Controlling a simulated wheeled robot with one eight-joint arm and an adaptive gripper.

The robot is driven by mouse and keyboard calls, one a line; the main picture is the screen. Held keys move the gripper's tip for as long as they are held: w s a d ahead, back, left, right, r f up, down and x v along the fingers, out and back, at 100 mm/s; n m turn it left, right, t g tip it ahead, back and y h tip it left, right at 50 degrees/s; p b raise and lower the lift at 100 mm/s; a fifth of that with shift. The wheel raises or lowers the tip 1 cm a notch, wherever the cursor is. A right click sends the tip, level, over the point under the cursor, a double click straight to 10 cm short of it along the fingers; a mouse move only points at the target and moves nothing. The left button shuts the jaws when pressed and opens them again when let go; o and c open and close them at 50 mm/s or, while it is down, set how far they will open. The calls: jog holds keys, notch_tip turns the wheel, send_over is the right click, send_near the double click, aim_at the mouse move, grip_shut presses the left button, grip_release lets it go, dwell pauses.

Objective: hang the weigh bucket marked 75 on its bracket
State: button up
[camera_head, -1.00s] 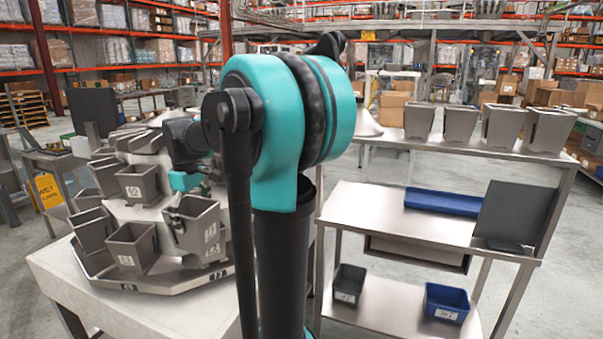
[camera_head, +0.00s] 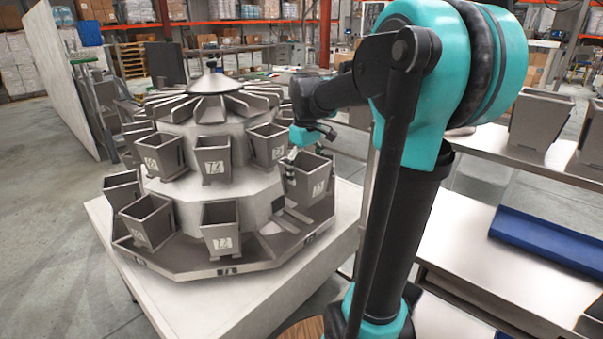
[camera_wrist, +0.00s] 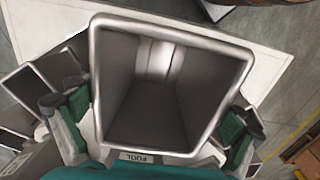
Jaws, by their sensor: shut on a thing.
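My gripper (camera_head: 290,163) is shut on a grey, open-topped weigh bucket (camera_head: 312,182) at the right side of the weigher. The bucket has a pale label whose number is too small to read surely. In the wrist view the bucket (camera_wrist: 170,95) fills the middle, upright and empty inside, with green-padded fingers of my gripper (camera_wrist: 155,132) at its two sides. The weigher (camera_head: 215,125) is a round tiered machine with buckets around it. Bare bracket arms (camera_head: 290,218) show on its lower tier, left of and below the held bucket. Whether the bucket touches them is hidden.
Hung buckets marked 72 (camera_head: 221,232) and 71 or similar (camera_head: 213,160) stand left of the held one. The weigher sits on a pale table (camera_head: 270,300). A steel bench (camera_head: 530,165) with more buckets stands at right, with a blue tray (camera_head: 560,250) below.

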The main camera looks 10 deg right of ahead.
jog(key=f, duration=0.3)
jog(key=w+f, duration=0.1)
jog(key=f, duration=0.5)
jog(key=shift+w+f, duration=0.15)
jog(key=shift+f, duration=0.1)
jog(key=shift+w+a, duration=0.5)
jog(key=shift+w, duration=0.2)
jog(key=shift+w+a+f, duration=0.4)
jog(key=shift+w+f, duration=0.2)
jog(key=shift+f, duration=0.05)
jog(key=shift+w+a+f, duration=0.4)
jog(key=shift+w+f, duration=0.15)
jog(key=shift+f, duration=0.05)
jog(key=shift+f, duration=0.45)
jog(key=o, duration=1.4)
